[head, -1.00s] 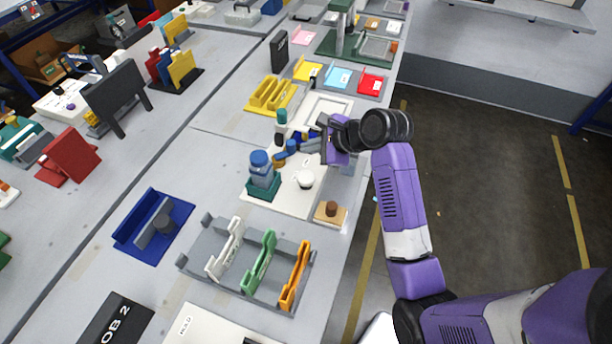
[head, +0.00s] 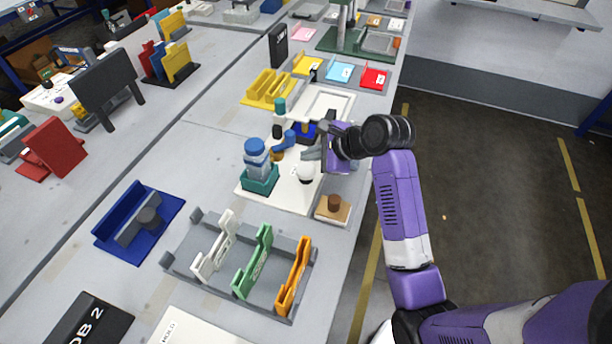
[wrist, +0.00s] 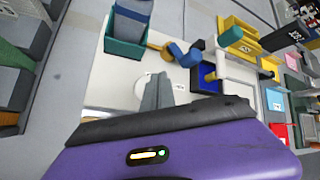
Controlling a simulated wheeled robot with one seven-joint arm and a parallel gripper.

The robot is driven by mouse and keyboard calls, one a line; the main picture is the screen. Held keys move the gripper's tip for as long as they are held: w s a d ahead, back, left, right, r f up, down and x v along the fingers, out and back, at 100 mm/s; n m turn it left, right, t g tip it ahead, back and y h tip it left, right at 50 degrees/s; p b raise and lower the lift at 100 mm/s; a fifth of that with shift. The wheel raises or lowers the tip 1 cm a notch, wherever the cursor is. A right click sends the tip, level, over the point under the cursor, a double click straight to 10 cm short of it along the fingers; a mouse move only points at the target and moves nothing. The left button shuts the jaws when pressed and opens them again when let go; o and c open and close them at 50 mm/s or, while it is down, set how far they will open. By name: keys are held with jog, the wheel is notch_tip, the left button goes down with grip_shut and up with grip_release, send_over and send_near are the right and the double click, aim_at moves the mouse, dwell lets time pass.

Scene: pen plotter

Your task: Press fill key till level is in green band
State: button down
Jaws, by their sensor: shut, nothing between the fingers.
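My gripper (head: 313,154) hangs over the white board (head: 284,193) of a small station on the bench. In the wrist view its grey fingers (wrist: 158,92) are together and empty, in front of a white round part. In the head view a white dome (head: 305,173) stands just below the fingertips; I cannot tell whether they touch it. A blue bottle-like cylinder (head: 256,158) stands in a teal holder (head: 261,180), with a blue and ochre jointed piece (head: 284,143) beside it. I cannot make out a labelled fill key, a level or a green band.
A wooden block with a brown knob (head: 333,205) sits at the bench edge nearby. A grey rack (head: 185,256) holds white, green and orange pieces in front. A blue open box (wrist: 207,77) and yellow holder (head: 268,90) lie beyond. Floor at right is clear.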

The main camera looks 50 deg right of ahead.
aim_at(303, 167)
jog(key=shift+f, duration=0.85)
jog(key=shift+f, duration=0.15)
dwell(1.3)
jog(key=shift+f, duration=0.25)
jog(key=shift+f, duration=0.75)
dwell(0.9)
jog(key=shift+r, duration=0.1)
jog(key=shift+r+p, duration=1.05)
jog(key=shift+p, duration=0.45)
notch_tip(303, 167, up, 5)
jog(key=p, duration=0.6)
dwell(0.7)
